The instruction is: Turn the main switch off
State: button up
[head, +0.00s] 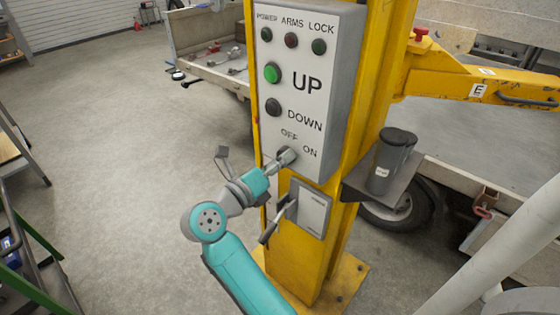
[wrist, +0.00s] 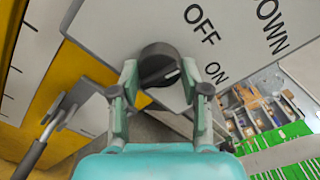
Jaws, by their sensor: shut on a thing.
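The main switch is a dark round knob (wrist: 158,60) at the bottom of the grey control panel (head: 335,70), with OFF above it and ON to its right in the head view. In the wrist view, a short white mark on the knob lies at its lower right and appears to point towards the ON side. My gripper (wrist: 159,76) is shut on the knob, with one finger on each side. In the head view my gripper (head: 284,158) hides most of the knob.
Below the switch, a grey box with a lever (head: 276,222) sits close to my arm. A dark cup (head: 390,160) stands on a shelf (head: 365,186) right of the yellow post (head: 295,255). The floor at left is mostly clear.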

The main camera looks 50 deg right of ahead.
jog(key=shift+n, duration=1.1)
jog(key=o, duration=1.1)
jog(key=shift+o, duration=0.2)
jog(key=shift+a, duration=0.1)
jog(key=a, duration=1.1)
jog(key=shift+s+a, duration=0.2)
jog(key=shift+a, duration=0.2)
